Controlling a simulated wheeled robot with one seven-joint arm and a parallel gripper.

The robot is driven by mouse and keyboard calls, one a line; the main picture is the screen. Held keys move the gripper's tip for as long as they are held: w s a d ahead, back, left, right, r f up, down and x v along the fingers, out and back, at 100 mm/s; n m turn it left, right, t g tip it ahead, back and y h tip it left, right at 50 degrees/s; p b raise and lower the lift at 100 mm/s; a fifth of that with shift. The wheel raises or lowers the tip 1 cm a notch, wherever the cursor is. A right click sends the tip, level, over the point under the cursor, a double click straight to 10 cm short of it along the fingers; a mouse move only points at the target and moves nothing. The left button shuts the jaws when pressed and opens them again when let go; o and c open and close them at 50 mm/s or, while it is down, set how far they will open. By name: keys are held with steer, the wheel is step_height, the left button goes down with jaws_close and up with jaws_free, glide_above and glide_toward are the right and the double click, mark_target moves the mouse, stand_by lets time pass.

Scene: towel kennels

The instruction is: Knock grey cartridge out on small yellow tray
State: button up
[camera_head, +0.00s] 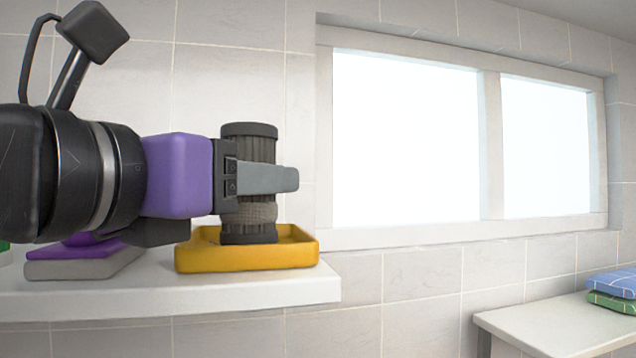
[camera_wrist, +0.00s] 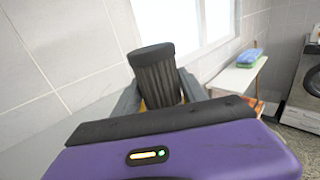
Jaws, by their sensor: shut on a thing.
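The grey cartridge (camera_head: 248,150) is a dark ribbed cylinder with a woven-looking band low on it. It stands upright over the small yellow tray (camera_head: 247,258) on the white shelf. Its lower end reaches down inside the tray rim; whether it touches the tray floor is hidden. My gripper (camera_head: 285,180) comes in from the left and is shut on the cartridge around its middle. In the wrist view the cartridge (camera_wrist: 157,77) stands between the two grey fingers, slightly tilted in the picture. Only a sliver of yellow shows behind it there.
The white shelf (camera_head: 300,290) ends just right of the tray. A purple and grey stack (camera_head: 85,258) sits left of it, under my arm. A window is behind. A side table (camera_head: 560,322) with folded blue and green cloths stands at right. A washing machine (camera_wrist: 303,90) shows in the wrist view.

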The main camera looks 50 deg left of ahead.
steer(key=shift+r+p, duration=0.3)
steer(key=shift+r, duration=0.55)
steer(key=shift+f, duration=0.15)
steer(key=shift+f+b, duration=1.3)
steer(key=shift+b, duration=0.05)
steer(key=shift+r+p, duration=0.95)
steer(key=shift+r, duration=0.5)
steer(key=shift+f, duration=0.15)
steer(key=shift+f+b, duration=1.15)
steer(key=shift+b, duration=0.05)
steer(key=shift+r+p, duration=0.75)
steer(key=shift+r, duration=0.5)
